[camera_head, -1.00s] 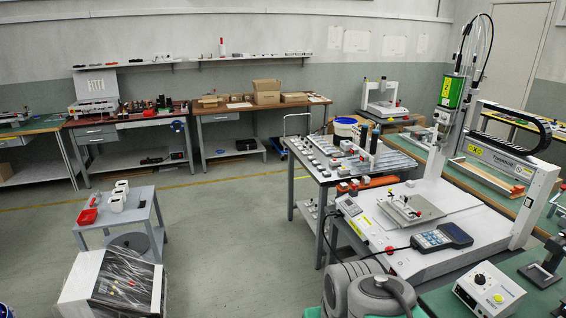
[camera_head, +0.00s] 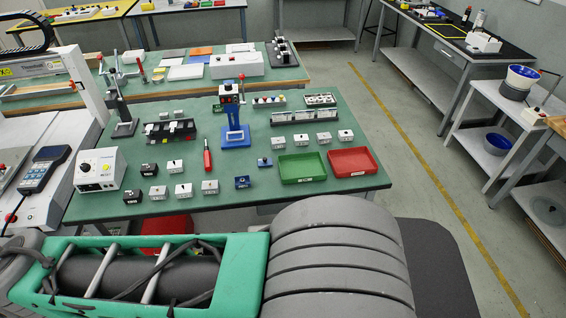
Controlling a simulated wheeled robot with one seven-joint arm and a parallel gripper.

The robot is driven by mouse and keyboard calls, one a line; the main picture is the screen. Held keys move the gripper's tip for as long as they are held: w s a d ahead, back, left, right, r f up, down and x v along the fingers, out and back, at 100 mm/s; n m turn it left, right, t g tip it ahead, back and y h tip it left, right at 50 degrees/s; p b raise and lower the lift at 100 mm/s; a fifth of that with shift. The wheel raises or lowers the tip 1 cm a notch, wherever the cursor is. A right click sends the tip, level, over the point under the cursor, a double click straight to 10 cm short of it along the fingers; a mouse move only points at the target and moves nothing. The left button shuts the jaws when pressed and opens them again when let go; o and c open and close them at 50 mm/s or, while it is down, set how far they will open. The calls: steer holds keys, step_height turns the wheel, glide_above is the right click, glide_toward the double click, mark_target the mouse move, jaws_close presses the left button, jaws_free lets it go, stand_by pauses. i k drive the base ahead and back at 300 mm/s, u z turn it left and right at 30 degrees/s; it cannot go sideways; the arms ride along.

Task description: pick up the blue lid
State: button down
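I cannot clearly make out a separate blue lid. A white round vessel with a blue top (camera_head: 522,76) stands on the small white stand at the right; I cannot tell whether the blue is a lid or the inside of a bowl. A blue round dish (camera_head: 497,143) sits on the lower shelf of that stand. Small blue blocks also lie on the green table, one near its front edge (camera_head: 242,182) and one by the green tray (camera_head: 264,162). My gripper is not in view; only parts of my own body show in the foreground.
The green table (camera_head: 103,208) ahead carries a green tray (camera_head: 301,167), a red tray (camera_head: 352,161), a red screwdriver (camera_head: 207,157), a grey control box (camera_head: 100,169) and several small blocks. Open floor with a yellow line (camera_head: 425,160) lies to the right.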

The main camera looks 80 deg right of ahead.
mark_target(264, 162)
steer(key=z, duration=0.9)
steer(key=i, duration=0.35)
steer(key=z, duration=1.7)
steer(key=i, duration=0.45)
steer(key=u, duration=1.6)
